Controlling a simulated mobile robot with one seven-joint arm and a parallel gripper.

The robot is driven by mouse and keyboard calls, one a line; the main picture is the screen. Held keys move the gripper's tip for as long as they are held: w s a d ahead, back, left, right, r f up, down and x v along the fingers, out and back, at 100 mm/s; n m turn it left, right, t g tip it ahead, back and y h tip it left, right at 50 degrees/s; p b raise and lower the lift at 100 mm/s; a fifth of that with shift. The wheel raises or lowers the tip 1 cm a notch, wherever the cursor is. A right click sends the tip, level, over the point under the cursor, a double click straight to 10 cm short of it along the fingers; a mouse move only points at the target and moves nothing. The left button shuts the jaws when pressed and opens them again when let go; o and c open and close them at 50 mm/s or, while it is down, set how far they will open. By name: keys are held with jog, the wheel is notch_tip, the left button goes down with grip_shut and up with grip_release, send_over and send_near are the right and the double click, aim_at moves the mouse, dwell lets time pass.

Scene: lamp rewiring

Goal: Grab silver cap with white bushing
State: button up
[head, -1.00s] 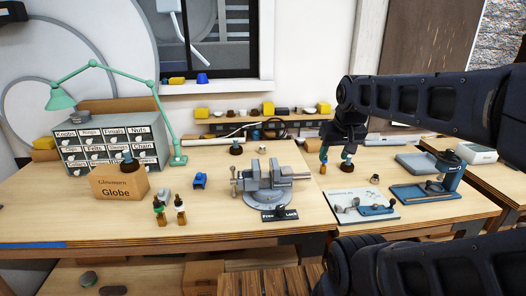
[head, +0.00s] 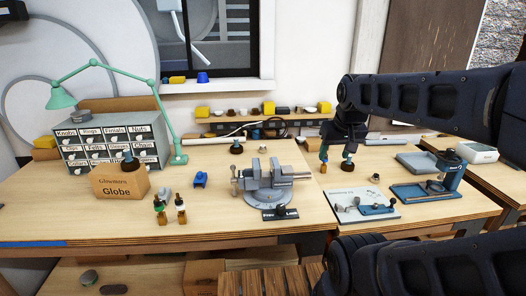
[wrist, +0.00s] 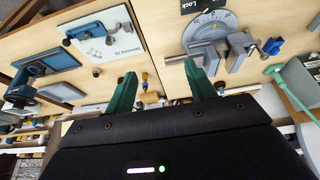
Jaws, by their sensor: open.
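A small silver cap (head: 375,177) stands on the bench to the right of my gripper, behind the white board. It looks like the small silver piece (wrist: 97,72) left of the fingers in the wrist view. The white bushing is too small to make out for certain. My gripper (head: 337,157) points down over the bench, left of the cap and apart from it. In the wrist view its green fingers (wrist: 160,78) are spread, with nothing clearly held between them. Small brown and dark pieces by the fingertips are hard to separate from the fingers in the head view.
A grey vise (head: 268,180) stands left of my gripper. The white board (head: 360,205) with blue tools lies in front of the cap, and a blue fixture (head: 430,190) stands right. A shelf (head: 255,125) with small parts is behind.

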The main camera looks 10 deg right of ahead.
jog(key=w+d+n+g+h, duration=0.2)
jog(key=w+n+h, duration=0.35)
jog(key=w, duration=0.95)
jog(key=n+t+h, duration=0.4)
jog(key=n, duration=1.1)
send_near(262, 145)
jog(key=s+d+r, duration=0.9)
jog(key=s+d, duration=0.2)
jog(key=d, duration=0.2)
jog(key=w+a+f+n+t, duration=0.1)
jog(key=w+a+f+n, duration=0.1)
jog(key=w+a+f, duration=0.1)
jog(key=w+a+f+n+t, duration=0.1)
jog(key=w+a+f+n, duration=0.2)
jog(key=a+f, duration=0.1)
jog(key=w+a+f+n+t, duration=0.1)
jog(key=w+a+f+n, duration=0.1)
jog(key=w+a+f, duration=0.1)
jog(key=shift+w+a+f+t+y, duration=0.15)
jog(key=shift+a+f+y, duration=0.1)
jog(key=shift+a, duration=0.1)
jog(key=shift+w+a+f+t+y, duration=0.1)
jog(key=shift+w+a+f+t, duration=0.1)
jog(key=shift+a, duration=0.15)
jog(key=x, duration=0.5)
jog(key=shift+w+f, duration=0.1)
jog(key=shift+d+x, duration=0.2)
jog(key=shift+x, duration=2.55)
jog(key=shift+s, duration=0.25)
jog(key=c, duration=1.1)
